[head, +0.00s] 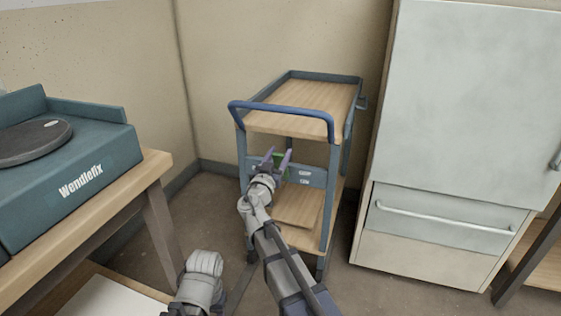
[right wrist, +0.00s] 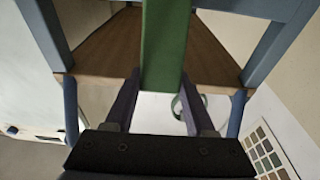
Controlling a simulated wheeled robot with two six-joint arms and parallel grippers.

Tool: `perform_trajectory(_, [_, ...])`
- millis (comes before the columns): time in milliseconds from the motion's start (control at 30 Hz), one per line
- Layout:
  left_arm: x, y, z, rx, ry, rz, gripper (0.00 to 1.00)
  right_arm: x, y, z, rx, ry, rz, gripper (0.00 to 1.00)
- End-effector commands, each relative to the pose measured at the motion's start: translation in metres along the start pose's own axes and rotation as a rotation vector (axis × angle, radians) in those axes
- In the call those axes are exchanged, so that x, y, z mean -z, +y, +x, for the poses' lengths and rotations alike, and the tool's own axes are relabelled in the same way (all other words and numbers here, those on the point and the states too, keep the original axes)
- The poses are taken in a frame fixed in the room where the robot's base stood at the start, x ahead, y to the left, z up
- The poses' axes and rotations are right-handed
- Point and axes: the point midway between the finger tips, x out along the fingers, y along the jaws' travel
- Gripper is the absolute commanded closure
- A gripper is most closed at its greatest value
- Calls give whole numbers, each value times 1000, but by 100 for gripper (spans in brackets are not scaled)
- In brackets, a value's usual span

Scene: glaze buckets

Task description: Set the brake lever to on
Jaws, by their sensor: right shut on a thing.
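The blue-framed cart (head: 335,130) stands in the corner, with a blue push handle (head: 285,108) across its near end. Below its top shelf is a blue panel (head: 312,178) with two small pale labels, too small to read. The green brake lever (head: 280,157) shows at this panel, partly hidden by my gripper. My right gripper (head: 275,158) is shut on the lever. In the right wrist view the green lever (right wrist: 164,45) stands between the two dark fingers of the gripper (right wrist: 161,92). My left gripper is out of view; only part of that arm shows.
A wooden bench (head: 150,172) with a teal Wendlefix wheel unit (head: 95,165) stands at the left. A tall pale cabinet (head: 470,90) with a drawer stands close to the cart's right. Bare floor (head: 190,215) lies between bench and cart.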

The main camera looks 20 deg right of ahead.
Motion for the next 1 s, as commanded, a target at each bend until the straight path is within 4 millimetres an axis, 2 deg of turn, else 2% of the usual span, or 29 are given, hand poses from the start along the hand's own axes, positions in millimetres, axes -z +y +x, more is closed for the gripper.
perform_trajectory(33, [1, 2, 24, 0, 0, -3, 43, -14, 1, -8, -1, 41, -3, 100])
perform_trajectory(67, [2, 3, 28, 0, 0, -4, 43, -13, 1, -11, 0, 61, -3, 100])
perform_trajectory(167, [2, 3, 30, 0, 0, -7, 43, -9, 1, -21, 2, 82, -1, 100])
perform_trajectory(267, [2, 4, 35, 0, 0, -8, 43, -13, 1, -31, 3, 79, 1, 100])
perform_trajectory(700, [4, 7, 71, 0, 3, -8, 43, -44, 1, -66, 1, 74, 2, 100])
perform_trajectory(1000, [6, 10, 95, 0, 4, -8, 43, -64, 0, -78, 0, 89, 2, 100])
